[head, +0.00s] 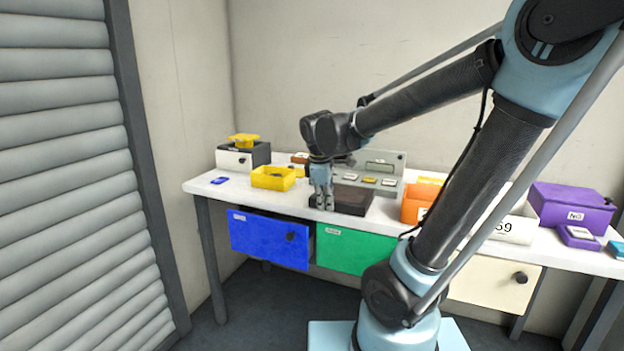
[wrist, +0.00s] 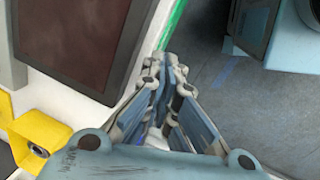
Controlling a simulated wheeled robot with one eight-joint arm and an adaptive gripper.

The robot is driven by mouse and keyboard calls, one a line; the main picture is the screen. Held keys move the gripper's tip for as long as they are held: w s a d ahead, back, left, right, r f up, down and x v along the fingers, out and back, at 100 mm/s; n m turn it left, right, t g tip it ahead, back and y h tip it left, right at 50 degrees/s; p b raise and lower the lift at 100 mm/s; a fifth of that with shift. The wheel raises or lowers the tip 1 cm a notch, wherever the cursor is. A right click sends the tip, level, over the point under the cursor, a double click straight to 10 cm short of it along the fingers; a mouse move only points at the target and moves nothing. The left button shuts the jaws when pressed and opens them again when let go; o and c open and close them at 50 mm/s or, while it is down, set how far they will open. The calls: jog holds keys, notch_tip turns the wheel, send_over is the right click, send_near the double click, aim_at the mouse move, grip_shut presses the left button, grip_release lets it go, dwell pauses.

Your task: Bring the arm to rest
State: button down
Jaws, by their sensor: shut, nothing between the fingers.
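My arm reaches from the lower right over the white table (head: 206,187) in the head view. My gripper (head: 322,205) hangs fingers-down at the table's front part, beside a dark brown-topped box (head: 352,199). In the wrist view my gripper (wrist: 165,65) is shut, its fingertips together with nothing between them. The fingertips show against the table's front edge, near the green strip, with the dark reddish-brown panel (wrist: 75,35) to their left. I cannot tell from these views how high the fingertips are above the table.
A yellow tray (head: 272,178) stands left of my gripper. Orange boxes (head: 419,203) and a purple box (head: 570,205) stand to the right. A grey panel with buttons (head: 385,165) is behind. A blue drawer (head: 268,240) and a green drawer (head: 355,250) sit below the tabletop. Grey floor lies in front.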

jog(key=s+d+f+m, duration=0.4)
jog(key=s+d+m, duration=0.3)
jog(key=s+d+f+m+y, duration=0.1)
jog(key=s+d+f+m, duration=0.4)
jog(key=s+d+m, duration=0.2)
jog(key=shift+s+d+m, duration=0.35)
jog(key=shift+d+m, duration=0.15)
jog(key=shift+m, duration=0.1)
